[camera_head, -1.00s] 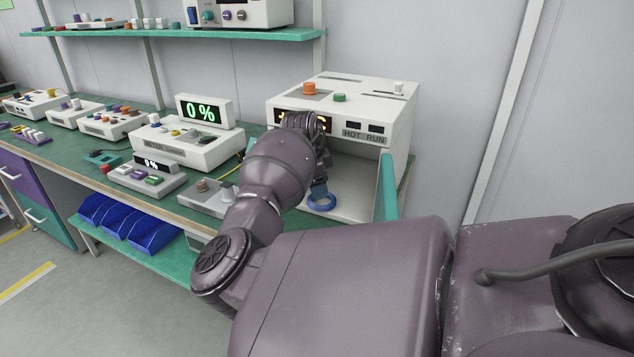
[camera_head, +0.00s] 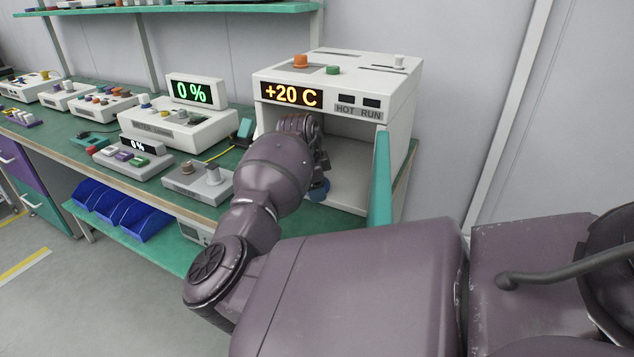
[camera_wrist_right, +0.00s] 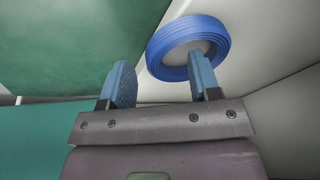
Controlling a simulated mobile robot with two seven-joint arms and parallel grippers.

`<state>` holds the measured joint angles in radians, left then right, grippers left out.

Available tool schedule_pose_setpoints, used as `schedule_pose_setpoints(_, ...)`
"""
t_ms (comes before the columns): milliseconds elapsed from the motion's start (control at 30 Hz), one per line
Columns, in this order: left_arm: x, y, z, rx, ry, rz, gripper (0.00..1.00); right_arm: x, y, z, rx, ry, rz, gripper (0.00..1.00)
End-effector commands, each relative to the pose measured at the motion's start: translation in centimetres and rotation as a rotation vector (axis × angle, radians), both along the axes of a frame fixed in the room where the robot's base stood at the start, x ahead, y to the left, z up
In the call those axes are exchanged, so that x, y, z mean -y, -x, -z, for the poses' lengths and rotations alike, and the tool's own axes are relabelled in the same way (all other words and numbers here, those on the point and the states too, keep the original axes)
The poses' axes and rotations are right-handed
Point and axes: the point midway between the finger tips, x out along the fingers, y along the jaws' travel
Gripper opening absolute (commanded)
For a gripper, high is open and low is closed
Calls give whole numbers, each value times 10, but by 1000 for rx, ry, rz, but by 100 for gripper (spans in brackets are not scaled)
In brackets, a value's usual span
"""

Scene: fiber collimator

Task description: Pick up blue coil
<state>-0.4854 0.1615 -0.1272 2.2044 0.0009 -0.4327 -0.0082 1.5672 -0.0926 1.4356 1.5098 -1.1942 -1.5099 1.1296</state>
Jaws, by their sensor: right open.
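The blue coil (camera_wrist_right: 188,47) lies on the pale floor of the white oven-like box (camera_head: 392,95). My left gripper is not in view.
The box's teal door (camera_head: 381,180) stands open on the right of the opening. A grey unit with knobs (camera_head: 199,180) and white instruments stand on the green bench to the left. Blue bins (camera_head: 120,212) sit on a shelf below.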

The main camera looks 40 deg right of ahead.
Motion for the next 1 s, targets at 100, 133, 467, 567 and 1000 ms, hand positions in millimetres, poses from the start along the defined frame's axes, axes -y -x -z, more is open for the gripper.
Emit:
schedule_pose_setpoints(100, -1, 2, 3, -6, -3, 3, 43, -2, -2, 3, 0, 0, 0, 57)
schedule_pose_setpoints(133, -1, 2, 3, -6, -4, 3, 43, -2, -2, 3, 1, 1, 0, 57)
schedule_pose_setpoints(467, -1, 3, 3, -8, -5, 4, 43, -2, -2, 2, 2, 0, -1, 51)
schedule_pose_setpoints(567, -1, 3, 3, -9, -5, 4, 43, -2, -2, 2, 1, 0, 0, 35)
schedule_pose_setpoints(1000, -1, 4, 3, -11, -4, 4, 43, -2, -1, 2, 1, 1, 0, 6)
